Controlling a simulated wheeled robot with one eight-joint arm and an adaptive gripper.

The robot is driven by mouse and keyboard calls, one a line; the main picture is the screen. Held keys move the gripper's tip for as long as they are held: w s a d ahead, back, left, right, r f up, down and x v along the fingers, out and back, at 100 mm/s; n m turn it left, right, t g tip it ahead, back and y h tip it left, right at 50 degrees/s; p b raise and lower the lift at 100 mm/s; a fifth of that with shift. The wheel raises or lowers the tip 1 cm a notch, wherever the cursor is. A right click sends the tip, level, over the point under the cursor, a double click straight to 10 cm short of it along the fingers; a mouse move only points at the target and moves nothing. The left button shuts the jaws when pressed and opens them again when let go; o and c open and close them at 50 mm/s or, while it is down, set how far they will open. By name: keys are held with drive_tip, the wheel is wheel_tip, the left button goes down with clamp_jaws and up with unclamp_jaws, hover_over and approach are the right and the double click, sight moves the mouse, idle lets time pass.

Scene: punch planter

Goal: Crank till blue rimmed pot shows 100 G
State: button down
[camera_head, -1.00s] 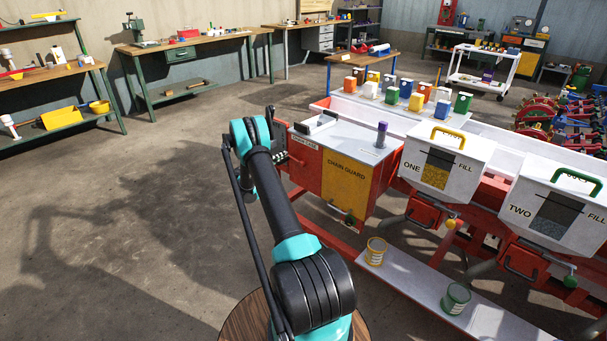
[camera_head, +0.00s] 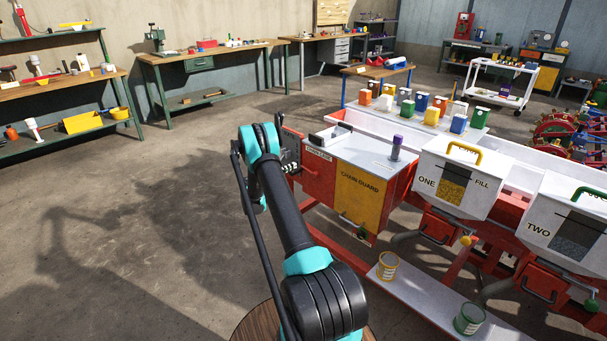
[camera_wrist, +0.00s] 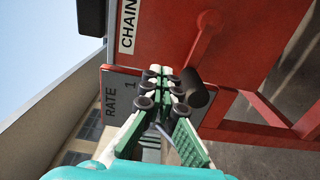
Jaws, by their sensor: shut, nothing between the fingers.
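The red crank arm (camera_wrist: 207,38) with a black handle (camera_wrist: 200,92) shows in the wrist view, on the red chain case (camera_wrist: 240,25). My gripper (camera_wrist: 160,72) is shut and empty, its fingertips just left of the handle in that view; I cannot tell whether they touch it. A yellow-rimmed pot (camera_head: 387,266) and a green-rimmed pot (camera_head: 468,318) stand on the low white shelf (camera_head: 425,300). No blue-rimmed pot and no weight reading are in view.
A plate marked RATE 1 (camera_wrist: 118,100) is close by my fingers. The planter carries a yellow chain guard (camera_head: 358,200) and white hoppers marked ONE (camera_head: 458,178) and TWO (camera_head: 560,225). Open floor (camera_head: 110,230) lies to the left; benches (camera_head: 205,56) stand behind.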

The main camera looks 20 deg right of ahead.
drive_tip(key=shift+v, duration=2.7)
drive_tip(key=shift+r, duration=0.1)
